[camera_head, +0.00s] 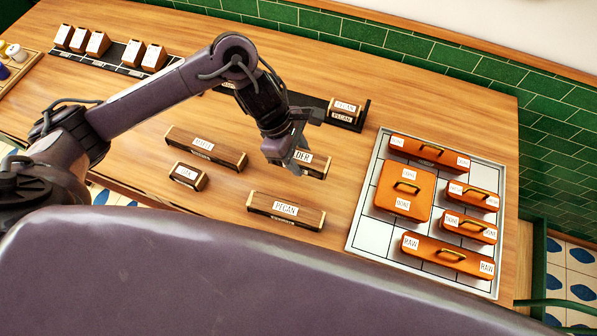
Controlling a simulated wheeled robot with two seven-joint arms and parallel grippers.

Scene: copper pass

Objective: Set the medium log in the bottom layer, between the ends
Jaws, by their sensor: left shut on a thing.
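My left gripper (287,157) is low over the middle of the table, shut on a brown wooden log (318,168) whose label reads "...DER". The gripper hides the log's left part, so its full length and any gap below it cannot be told. A black rack (315,101) lies behind; a short log labelled PECAN (343,113) stands at its right end, by an upright black stop. My arm covers much of the rack's middle and left. Loose on the table are a long log (215,151), a short log (188,177) and a PECAN log (285,210).
A pale tray (370,231) at right holds several orange, brass-handled boxes labelled DONE or RAW. A dark rack (113,70) with small wooden blocks stands at far left, beside a wooden tray (22,68) of small jars. A green tiled wall (400,42) bounds the back.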

